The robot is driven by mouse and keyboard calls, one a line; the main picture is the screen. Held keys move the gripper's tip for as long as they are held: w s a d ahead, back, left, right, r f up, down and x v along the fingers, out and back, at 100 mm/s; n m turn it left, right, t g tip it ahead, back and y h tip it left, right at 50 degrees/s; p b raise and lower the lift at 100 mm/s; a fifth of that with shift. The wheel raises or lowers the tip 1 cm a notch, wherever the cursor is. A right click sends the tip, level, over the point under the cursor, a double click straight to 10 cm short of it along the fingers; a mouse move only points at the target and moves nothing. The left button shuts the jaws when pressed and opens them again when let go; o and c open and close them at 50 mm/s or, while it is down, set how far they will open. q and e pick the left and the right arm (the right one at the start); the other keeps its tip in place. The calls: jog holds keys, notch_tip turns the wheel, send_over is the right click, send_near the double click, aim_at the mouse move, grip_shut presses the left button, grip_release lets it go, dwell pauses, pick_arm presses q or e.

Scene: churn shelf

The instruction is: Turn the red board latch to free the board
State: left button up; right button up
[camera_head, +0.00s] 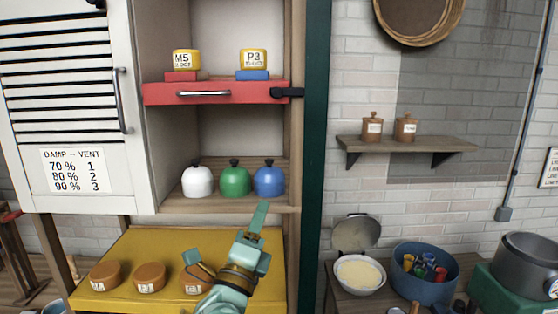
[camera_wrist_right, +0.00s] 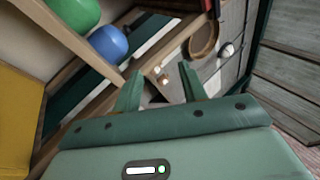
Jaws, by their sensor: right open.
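The red board (camera_head: 240,95) spans the cabinet's open shelf bay in the head view, with a metal handle on its front. Its latch (camera_head: 287,92) is a small black bar at the board's right end. It lies level and reaches from the wooden side post onto the board. My right gripper (camera_head: 226,229) is open and empty, below the latch and in front of the yellow board. The open fingers also show in the right wrist view (camera_wrist_right: 160,82), with nothing between them. The latch is not clearly visible there. My left gripper is not in view.
Yellow tins M5 (camera_head: 186,59) and P3 (camera_head: 253,58) stand above the red board. White (camera_head: 197,181), green (camera_head: 235,181) and blue (camera_head: 269,181) jars stand on the shelf below it. Several brown discs lie on the yellow board (camera_head: 190,243). A dark green post (camera_head: 315,150) borders the cabinet's right side.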

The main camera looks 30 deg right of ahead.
aim_at(277, 95)
jog(key=s+r+m+y+p, duration=0.4)
jog(key=r+m, duration=0.1)
jog(key=r, duration=0.7)
jog(key=s+r+m+y+p, duration=0.4)
jog(key=s+r+m+p, duration=0.1)
jog(key=r, duration=0.7)
pick_arm(q)
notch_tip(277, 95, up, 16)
jog(key=p, duration=0.3)
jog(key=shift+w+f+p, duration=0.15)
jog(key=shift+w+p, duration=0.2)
pick_arm(e)
jog(key=x, duration=1)
jog(key=a+f+x, duration=0.1)
jog(key=x, duration=0.5)
jog(key=shift+w+a, duration=0.15)
jog(key=shift+w, duration=0.25)
grip_shut()
